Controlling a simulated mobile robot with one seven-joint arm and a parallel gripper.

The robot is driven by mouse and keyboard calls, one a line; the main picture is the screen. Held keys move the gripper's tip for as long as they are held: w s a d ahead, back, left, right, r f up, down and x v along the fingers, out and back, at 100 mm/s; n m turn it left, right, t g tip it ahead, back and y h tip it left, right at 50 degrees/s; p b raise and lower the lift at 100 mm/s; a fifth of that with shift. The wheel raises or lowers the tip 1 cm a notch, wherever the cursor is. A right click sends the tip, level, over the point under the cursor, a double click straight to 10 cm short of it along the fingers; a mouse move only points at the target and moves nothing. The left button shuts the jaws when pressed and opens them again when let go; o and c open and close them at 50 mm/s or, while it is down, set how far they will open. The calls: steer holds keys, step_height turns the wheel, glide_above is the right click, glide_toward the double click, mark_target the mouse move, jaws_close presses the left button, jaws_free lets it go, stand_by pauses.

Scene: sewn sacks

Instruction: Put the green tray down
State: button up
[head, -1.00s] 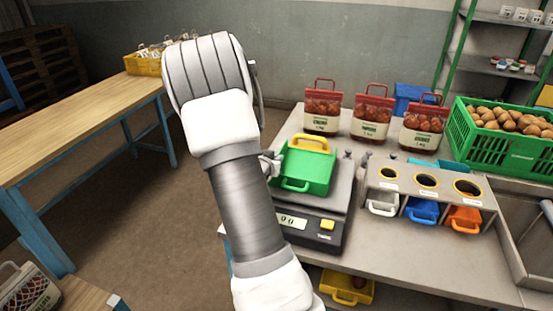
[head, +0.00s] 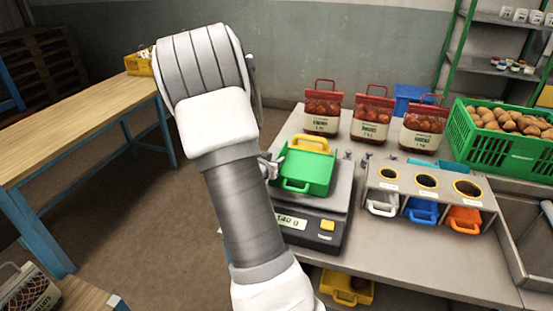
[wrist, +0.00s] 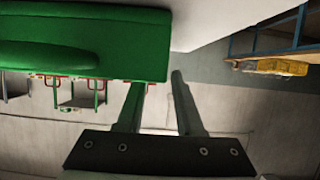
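The green tray (head: 308,172) sits on the black scale (head: 313,233) on the grey table, its green handle at the near side. A yellow handle-shaped piece (head: 311,142) shows at its far edge. The scale display reads what looks like 140 g. My gripper (head: 270,167) is at the tray's left side, mostly hidden behind my arm. In the wrist view its two fingers (wrist: 157,82) stand apart with a gap between them. The green tray (wrist: 90,45) fills the upper left there, by the left finger's tip, which it partly hides.
Three red-topped bags (head: 371,121) stand behind the scale. A holder with three round openings (head: 423,185) and white, blue and orange trays is at right. A green crate (head: 510,155) of potatoes is farther right. A wooden table (head: 80,110) is at left.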

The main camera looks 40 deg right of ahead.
steer(key=s+a+r+n+t+y, duration=0.1)
steer(key=a+r+n+t+y, duration=0.3)
steer(key=a, duration=1)
steer(key=a+r+n+y, duration=0.2)
steer(key=a+r+y, duration=0.5)
steer(key=a, duration=0.7)
steer(key=s+a+r+n+g+y, duration=0.2)
steer(key=s+a+r+n, duration=0.2)
steer(key=s+a, duration=0.4)
steer(key=s+r+n+g+h, duration=0.1)
steer(key=s+n+g, duration=0.1)
steer(key=s, duration=0.9)
steer(key=shift+s+a+r+p, duration=0.2)
steer(key=shift+a+p, duration=0.15)
steer(key=shift+a, duration=0.05)
steer(key=shift+d, duration=0.1)
